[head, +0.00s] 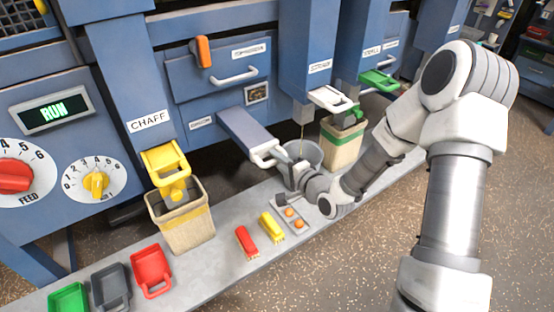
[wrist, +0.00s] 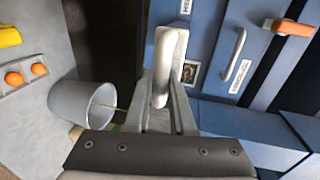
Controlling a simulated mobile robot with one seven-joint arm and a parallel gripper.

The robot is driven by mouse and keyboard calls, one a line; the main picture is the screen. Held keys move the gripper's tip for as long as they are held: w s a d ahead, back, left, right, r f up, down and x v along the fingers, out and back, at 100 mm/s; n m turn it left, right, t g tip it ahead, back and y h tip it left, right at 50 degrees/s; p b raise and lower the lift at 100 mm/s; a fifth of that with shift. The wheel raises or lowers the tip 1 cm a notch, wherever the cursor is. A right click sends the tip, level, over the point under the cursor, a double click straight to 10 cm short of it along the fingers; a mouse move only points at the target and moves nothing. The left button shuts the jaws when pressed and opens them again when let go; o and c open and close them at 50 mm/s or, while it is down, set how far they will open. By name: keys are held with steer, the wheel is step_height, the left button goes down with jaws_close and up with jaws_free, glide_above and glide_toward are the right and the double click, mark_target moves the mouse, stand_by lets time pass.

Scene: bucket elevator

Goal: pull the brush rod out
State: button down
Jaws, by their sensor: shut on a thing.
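My gripper (head: 283,165) is at the front end of a long blue-grey slab (head: 243,132) that sticks out of the blue machine. In the wrist view, my gripper (wrist: 163,100) is shut on a white bar handle (wrist: 163,65), which runs between the fingers. The white handle (head: 262,152) also shows in the head view at the slab's outer end. No bristles show on this part, and I cannot tell whether it is the brush rod. Its inner end is hidden inside the machine.
A grey bucket (head: 308,153) stands close by my gripper. A chaff bin (head: 187,225) and a green-rimmed bin (head: 343,140) stand on either side. A red brush (head: 246,241), a yellow brush (head: 271,227) and a plate with orange balls (head: 293,220) lie on the grey ledge.

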steer(key=shift+s+d+f, duration=0.15)
steer(key=shift+s, duration=0.05)
steer(key=c, duration=1.1)
jaws_free()
steer(key=o, duration=0.3)
steer(key=shift+o, duration=0.2)
steer(key=p+v, duration=1)
steer(key=v, duration=0.7)
steer(key=shift+s+r, duration=0.2)
steer(key=shift+r, duration=0.1)
steer(key=shift+w+d, duration=0.1)
steer(key=shift+d, duration=0.05)
